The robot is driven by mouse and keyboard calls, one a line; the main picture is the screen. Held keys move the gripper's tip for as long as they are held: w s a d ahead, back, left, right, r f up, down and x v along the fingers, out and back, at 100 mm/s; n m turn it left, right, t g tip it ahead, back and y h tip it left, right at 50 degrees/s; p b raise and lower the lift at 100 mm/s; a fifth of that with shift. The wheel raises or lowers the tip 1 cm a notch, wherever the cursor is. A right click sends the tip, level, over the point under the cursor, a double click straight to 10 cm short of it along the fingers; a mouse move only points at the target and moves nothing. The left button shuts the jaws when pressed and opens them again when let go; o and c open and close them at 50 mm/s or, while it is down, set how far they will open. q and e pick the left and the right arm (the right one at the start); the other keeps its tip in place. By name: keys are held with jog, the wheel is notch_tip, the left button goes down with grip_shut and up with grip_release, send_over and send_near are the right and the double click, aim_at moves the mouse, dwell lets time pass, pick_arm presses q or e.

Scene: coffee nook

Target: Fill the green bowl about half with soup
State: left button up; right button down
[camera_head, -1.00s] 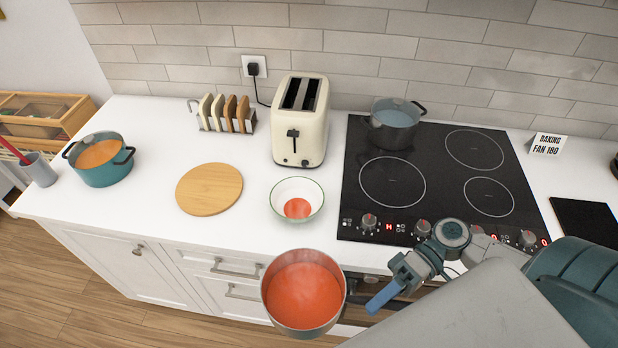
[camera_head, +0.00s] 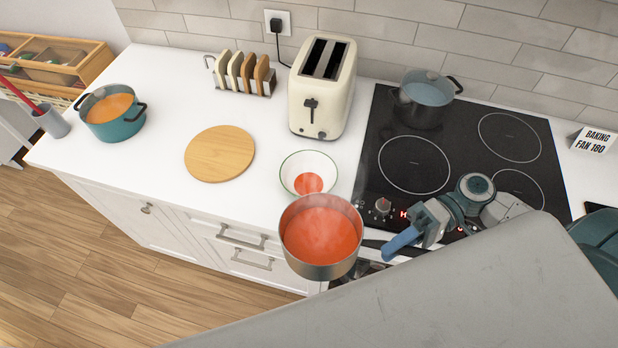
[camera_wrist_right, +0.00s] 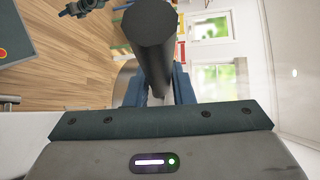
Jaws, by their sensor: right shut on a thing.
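The green-rimmed white bowl (camera_head: 309,164) stands on the counter in front of the toaster, with a small pool of red soup (camera_head: 309,182) at its bottom. The saucepan (camera_head: 318,271) holds steaming red soup and hangs near the counter's front edge. Its rim covers the bowl's near edge in the head view. It looks about level. My right gripper (camera_head: 404,240) is shut on the saucepan's handle, to the right of the pan. The right wrist view shows the dark handle (camera_wrist_right: 152,50) between the fingers. My left gripper is not in view.
A teal pot (camera_head: 115,126) of orange soup stands at the left by a utensil holder (camera_head: 52,124). A round wooden board (camera_head: 219,153), toast rack (camera_head: 240,77) and toaster (camera_head: 322,92) stand around the bowl. The hob (camera_head: 464,160) with a grey pot (camera_head: 426,102) is on the right.

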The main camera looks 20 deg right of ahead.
jog(key=shift+w+r+m, duration=0.3)
jog(key=shift+w+r, duration=0.15)
jog(key=shift+r, duration=0.25)
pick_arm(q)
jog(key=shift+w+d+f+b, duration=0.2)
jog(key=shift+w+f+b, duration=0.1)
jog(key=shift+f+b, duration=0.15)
pick_arm(e)
jog(key=shift+m+g+y, duration=0.5)
jog(key=shift+m, duration=0.4)
jog(key=shift+w+d+r, duration=0.15)
jog(key=shift+w+r, duration=0.6)
jog(key=shift+r, duration=0.1)
jog(key=shift+w+d+r, duration=0.15)
jog(key=shift+w+r, duration=0.6)
jog(key=shift+r, duration=0.1)
jog(key=shift+w+r, duration=0.2)
jog(key=shift+r, duration=0.2)
jog(key=shift+w+r+m, duration=0.2)
jog(key=shift+m, duration=0.1)
